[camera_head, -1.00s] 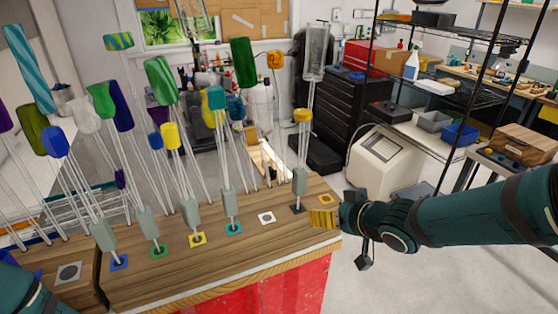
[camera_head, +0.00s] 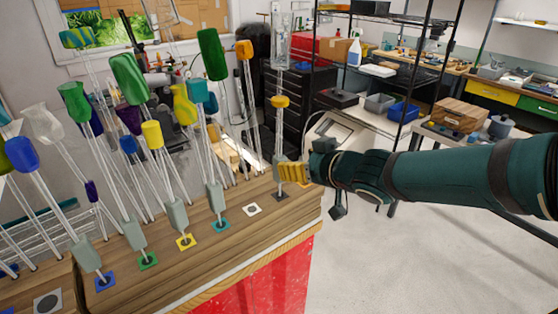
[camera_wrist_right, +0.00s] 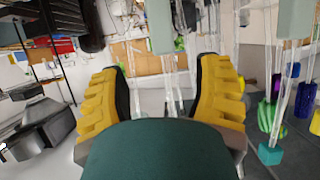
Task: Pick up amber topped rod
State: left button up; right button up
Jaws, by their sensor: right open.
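My right gripper (camera_head: 290,172) comes in from the right, at the grey sleeve of the rod at the bench's right end. In the right wrist view its yellow fingers (camera_wrist_right: 160,100) are spread. A grey sleeve (camera_wrist_right: 160,28) and thin glass stems show beyond and between them; whether the fingers surround the sleeve I cannot tell. That rod stands upright with a flat amber piece (camera_head: 280,102); a clear glass head shows above it, and I cannot tell whether it belongs to the same rod. Another rod with an orange-amber top (camera_head: 244,50) stands farther back. My left gripper is not in view.
Many glass rods with coloured tops, such as green (camera_head: 211,54) and yellow (camera_head: 152,134), crowd the wooden bench (camera_head: 170,275) on the left. Open floor lies to the right.

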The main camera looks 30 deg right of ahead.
aim_at(281, 160)
jog(key=b+x, duration=0.2)
jog(key=x, duration=0.2)
jog(key=b+x, duration=0.2)
jog(key=x, duration=0.3)
jog(key=shift+a+f+b, duration=0.15)
jog(key=shift+a+b, duration=0.1)
jog(key=shift+b, duration=0.15)
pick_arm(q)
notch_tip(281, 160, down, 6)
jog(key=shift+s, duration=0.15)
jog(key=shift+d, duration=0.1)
pick_arm(e)
grip_shut()
